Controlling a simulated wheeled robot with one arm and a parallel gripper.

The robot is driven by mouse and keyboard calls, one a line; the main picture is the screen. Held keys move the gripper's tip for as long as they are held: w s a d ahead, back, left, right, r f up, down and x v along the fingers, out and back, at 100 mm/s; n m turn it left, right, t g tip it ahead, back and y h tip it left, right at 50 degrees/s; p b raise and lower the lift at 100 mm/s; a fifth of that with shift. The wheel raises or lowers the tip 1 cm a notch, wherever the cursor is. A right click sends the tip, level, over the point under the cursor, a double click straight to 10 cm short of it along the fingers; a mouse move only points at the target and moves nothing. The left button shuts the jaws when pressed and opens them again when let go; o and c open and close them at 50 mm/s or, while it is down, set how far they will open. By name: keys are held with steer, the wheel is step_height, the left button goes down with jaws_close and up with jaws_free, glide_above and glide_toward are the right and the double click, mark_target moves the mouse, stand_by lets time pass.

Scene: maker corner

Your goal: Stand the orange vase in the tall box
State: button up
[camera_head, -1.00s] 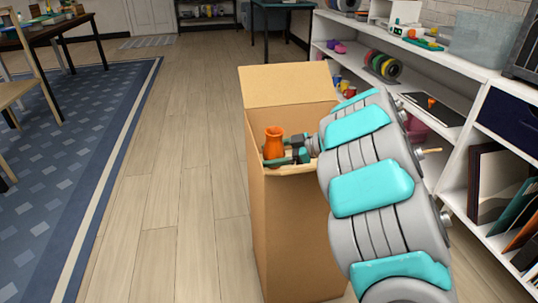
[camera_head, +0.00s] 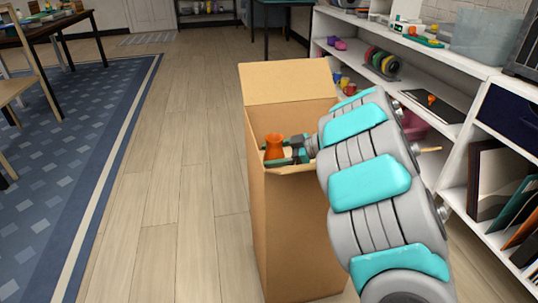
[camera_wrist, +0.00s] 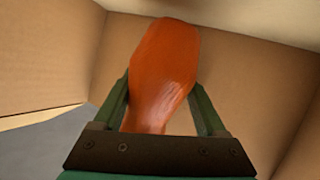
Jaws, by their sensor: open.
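The orange vase (camera_head: 274,148) is upright at the mouth of the tall cardboard box (camera_head: 290,230); its neck shows above the front rim and its lower part is hidden. My gripper (camera_head: 284,156) is at the rim with its green fingers around the vase. In the wrist view the vase (camera_wrist: 163,72) fills the space between the fingers (camera_wrist: 160,100), which are open on either side of it. The box's inner walls (camera_wrist: 250,80) surround it there. I cannot see what the vase's base rests on.
The box's back flap (camera_head: 288,82) stands up. A white shelf unit (camera_head: 440,75) with spools, a tray and folders is close on the right, beside my arm. A table (camera_head: 45,32) and chair stand at the far left on a blue rug (camera_head: 70,150). The wooden floor (camera_head: 185,140) between is clear.

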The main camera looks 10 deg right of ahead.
mark_target(281, 149)
steer(key=shift+r, duration=0.2)
steer(key=p+v, duration=0.1)
steer(key=v, duration=0.2)
steer(key=p+v, duration=0.2)
steer(key=v, duration=0.1)
steer(key=shift+r, duration=0.45)
steer(key=shift+s+d+r, duration=0.25)
steer(key=shift+s+d, duration=0.15)
steer(key=shift+d, duration=0.15)
